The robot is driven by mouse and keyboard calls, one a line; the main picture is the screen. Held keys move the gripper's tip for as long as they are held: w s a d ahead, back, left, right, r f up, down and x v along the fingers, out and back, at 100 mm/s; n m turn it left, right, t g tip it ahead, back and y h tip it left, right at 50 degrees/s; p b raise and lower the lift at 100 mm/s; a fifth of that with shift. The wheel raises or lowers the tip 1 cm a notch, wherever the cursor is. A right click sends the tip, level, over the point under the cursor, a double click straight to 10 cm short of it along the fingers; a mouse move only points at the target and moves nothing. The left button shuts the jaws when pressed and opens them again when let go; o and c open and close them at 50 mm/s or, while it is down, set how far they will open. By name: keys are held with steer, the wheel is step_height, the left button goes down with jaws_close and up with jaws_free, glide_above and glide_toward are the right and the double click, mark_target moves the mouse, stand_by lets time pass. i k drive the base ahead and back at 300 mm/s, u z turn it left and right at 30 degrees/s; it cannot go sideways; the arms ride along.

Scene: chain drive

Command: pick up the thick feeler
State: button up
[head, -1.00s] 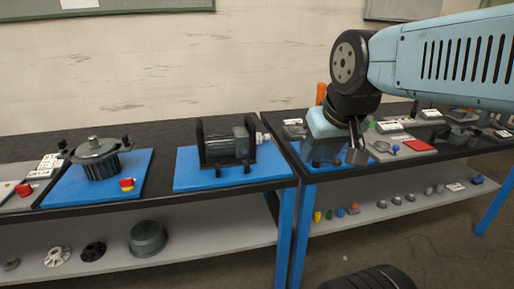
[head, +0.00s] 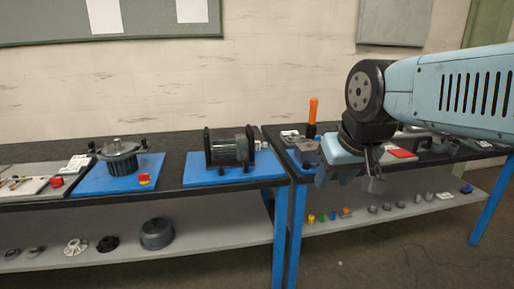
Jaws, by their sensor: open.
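My gripper (head: 352,177) hangs below my light blue arm in front of the right workbench (head: 430,157). Its dark fingers are open and look empty. They overlap the bench's front edge in the picture. I cannot make out the thick feeler; it is either too small to tell apart here or hidden behind my gripper and arm, which cover part of the bench top.
An orange-handled tool (head: 313,110) stands upright left of my arm. A red flat piece (head: 402,153) lies to the right. A motor (head: 232,148) sits on a blue mat on the left bench. Small parts, including a blue one (head: 466,189), lie on the lower shelf.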

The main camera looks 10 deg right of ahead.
mark_target(258, 146)
steer(key=z, duration=0.65)
steer(key=i, duration=1.85)
steer(key=u, duration=0.55)
steer(key=k, duration=0.9)
steer(key=u, duration=0.2)
steer(key=i, duration=0.9)
steer(key=z, duration=0.05)
